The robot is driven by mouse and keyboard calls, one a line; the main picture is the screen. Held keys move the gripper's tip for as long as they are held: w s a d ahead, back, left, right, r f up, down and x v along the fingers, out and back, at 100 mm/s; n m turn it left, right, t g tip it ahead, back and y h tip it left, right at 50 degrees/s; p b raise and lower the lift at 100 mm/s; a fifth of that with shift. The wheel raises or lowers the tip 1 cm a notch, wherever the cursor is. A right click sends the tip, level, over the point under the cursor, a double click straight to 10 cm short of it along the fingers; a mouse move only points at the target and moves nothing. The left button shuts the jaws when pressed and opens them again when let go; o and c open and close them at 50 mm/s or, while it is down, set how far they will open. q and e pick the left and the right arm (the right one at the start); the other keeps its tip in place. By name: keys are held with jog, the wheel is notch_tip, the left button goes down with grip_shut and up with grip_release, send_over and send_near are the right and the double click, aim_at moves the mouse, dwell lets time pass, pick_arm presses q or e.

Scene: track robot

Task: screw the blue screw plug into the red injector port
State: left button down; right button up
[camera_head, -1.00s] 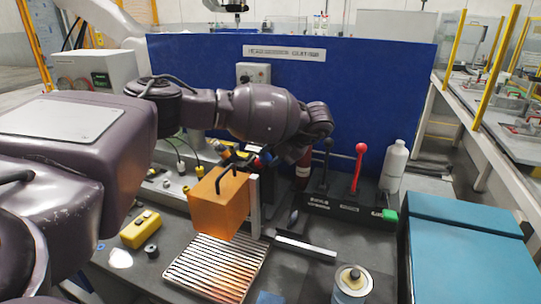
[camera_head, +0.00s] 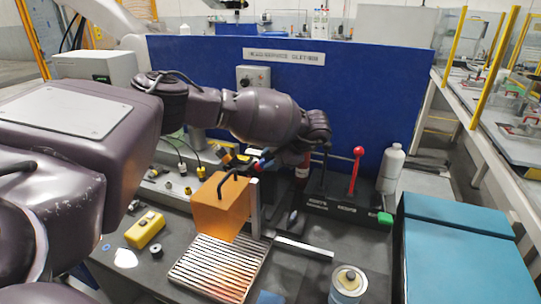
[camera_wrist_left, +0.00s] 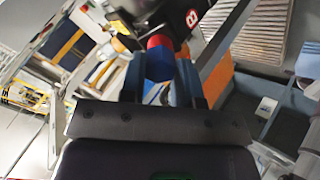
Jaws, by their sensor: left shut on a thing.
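The blue screw plug (camera_wrist_left: 159,65) is between the fingers of my left gripper (camera_wrist_left: 161,78) in the left wrist view. My left gripper is shut on it. The red injector port (camera_wrist_left: 159,42) lies directly beyond the plug, in line with it. They look touching, but I cannot tell how far the plug sits in the port. In the head view my left gripper (camera_head: 276,161) reaches in behind the orange block, and the plug and port are small and partly hidden there. My right gripper is not in view.
An orange block (camera_head: 220,208) with a black handle stands in front of the port, by a slatted grate (camera_head: 218,268). A red-knobbed lever (camera_head: 357,168) and a white bottle (camera_head: 391,168) stand to the right. A blue panel (camera_head: 370,95) closes the back. A can (camera_head: 348,286) stands at the front.

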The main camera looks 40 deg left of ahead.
pick_arm(q)
jog(key=shift+m+p, duration=0.35)
jog(key=shift+m, duration=1.35)
jog(key=shift+m, duration=0.5)
jog(key=c, duration=0.7)
grip_release()
